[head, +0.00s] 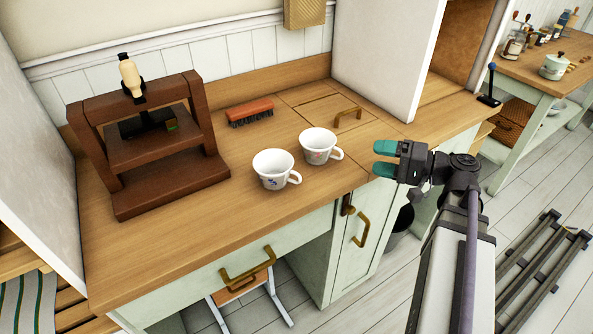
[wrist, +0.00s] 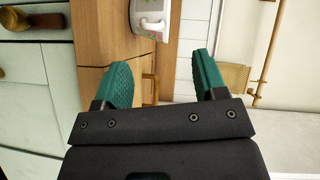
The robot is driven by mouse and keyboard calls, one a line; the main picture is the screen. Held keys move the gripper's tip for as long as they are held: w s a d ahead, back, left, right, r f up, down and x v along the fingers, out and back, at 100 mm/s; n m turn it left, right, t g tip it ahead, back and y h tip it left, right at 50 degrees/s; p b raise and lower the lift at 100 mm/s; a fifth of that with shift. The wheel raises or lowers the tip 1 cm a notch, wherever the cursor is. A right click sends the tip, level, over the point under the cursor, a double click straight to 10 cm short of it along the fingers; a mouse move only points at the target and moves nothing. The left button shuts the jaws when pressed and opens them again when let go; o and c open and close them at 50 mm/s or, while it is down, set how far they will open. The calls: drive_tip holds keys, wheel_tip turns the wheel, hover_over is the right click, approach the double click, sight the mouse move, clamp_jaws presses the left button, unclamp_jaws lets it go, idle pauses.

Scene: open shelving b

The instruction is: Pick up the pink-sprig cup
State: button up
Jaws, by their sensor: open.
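The pink-sprig cup (head: 317,148) is white with a small pink motif and stands upright on the wooden counter (head: 225,215), its handle pointing right. In the wrist view the cup (wrist: 151,8) is cut off by the top edge, with its handle and pink-and-green sprigs showing. A second white cup with a blue motif (head: 273,171) stands upright just left of it. My gripper (head: 384,158) is open and empty, to the right of the pink-sprig cup, with its teal fingers pointing left toward it. In the wrist view my gripper (wrist: 162,75) has its fingers well apart, short of the cup.
A red-brown brush (head: 250,112) lies behind the cups. A dark wooden press (head: 150,145) stands at the left. A brass handle (head: 348,115) on a counter panel is behind and right of the cup. A white upright panel (head: 385,55) rises at the back right.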

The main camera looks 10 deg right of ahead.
sight(341, 150)
drive_tip(key=x, duration=0.5)
drive_tip(key=shift+w+a+b, duration=0.1)
drive_tip(key=shift+w+b, duration=0.2)
drive_tip(key=shift+b, duration=0.05)
drive_tip(key=x, duration=0.2)
drive_tip(key=b+x, duration=0.1)
drive_tip(key=x, duration=0.2)
drive_tip(key=shift+s+a+f, duration=0.1)
drive_tip(key=shift+f, duration=0.15)
drive_tip(key=c, duration=1)
